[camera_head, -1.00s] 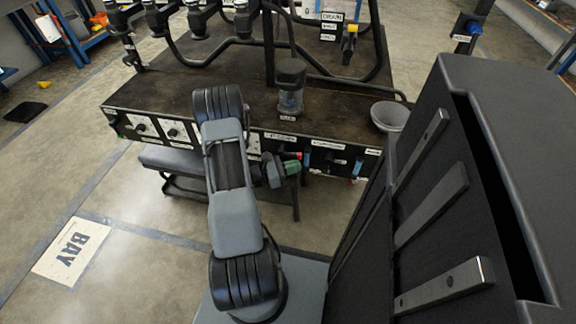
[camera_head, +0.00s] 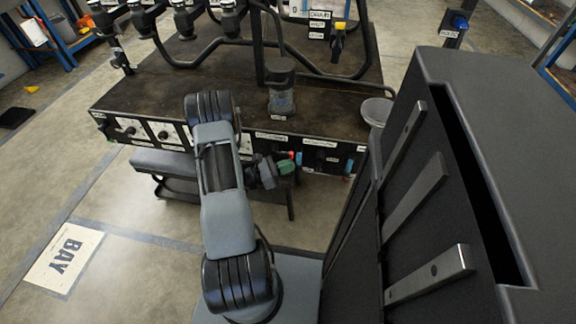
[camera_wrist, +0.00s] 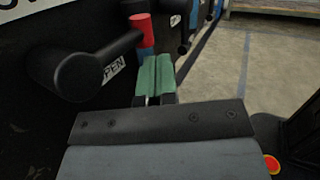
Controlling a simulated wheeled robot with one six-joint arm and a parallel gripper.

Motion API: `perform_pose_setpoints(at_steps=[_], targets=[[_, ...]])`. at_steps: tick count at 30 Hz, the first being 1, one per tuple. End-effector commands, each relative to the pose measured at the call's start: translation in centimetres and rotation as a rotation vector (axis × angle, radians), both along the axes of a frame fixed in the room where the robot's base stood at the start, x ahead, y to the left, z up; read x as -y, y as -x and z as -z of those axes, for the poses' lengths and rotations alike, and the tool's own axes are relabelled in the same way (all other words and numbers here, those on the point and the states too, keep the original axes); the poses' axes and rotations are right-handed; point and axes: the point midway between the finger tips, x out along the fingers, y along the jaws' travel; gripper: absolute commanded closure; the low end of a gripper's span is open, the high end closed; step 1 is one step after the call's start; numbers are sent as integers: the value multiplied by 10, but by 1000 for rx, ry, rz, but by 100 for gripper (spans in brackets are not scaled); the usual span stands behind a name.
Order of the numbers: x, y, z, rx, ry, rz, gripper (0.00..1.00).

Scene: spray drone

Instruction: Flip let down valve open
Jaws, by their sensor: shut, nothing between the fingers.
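My gripper (camera_head: 286,167) has green fingertips and is at the front panel of the dark bench (camera_head: 330,85), below the lettered labels. In the wrist view the green fingertips (camera_wrist: 153,78) are together with nothing between them. A black bar-like handle with a round end (camera_wrist: 80,76) stands out from the panel to their left, beside a label reading OPEN (camera_wrist: 113,68). A red cylindrical part (camera_wrist: 143,27) with blue below it is just beyond the fingertips. I cannot tell whether they touch it. Which handle is the let down valve is unclear.
A clear canister with a dark lid (camera_head: 281,95) and a grey bowl (camera_head: 376,111) are on the bench. A low black bench (camera_head: 165,163) stands under the panel. Open floor with a BAY sign (camera_head: 64,257) lies at left.

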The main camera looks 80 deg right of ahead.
Motion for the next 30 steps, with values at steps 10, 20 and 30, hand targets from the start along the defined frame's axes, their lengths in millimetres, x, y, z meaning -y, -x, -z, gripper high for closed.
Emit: perform_pose_setpoints(at_steps=[10, 20, 30], targets=[[-30, -17, 55, -1, -13, -6, 100], [-55, -34, 101, 0, -12, -7, 100], [-64, -39, 116, 2, -10, -4, 100]])
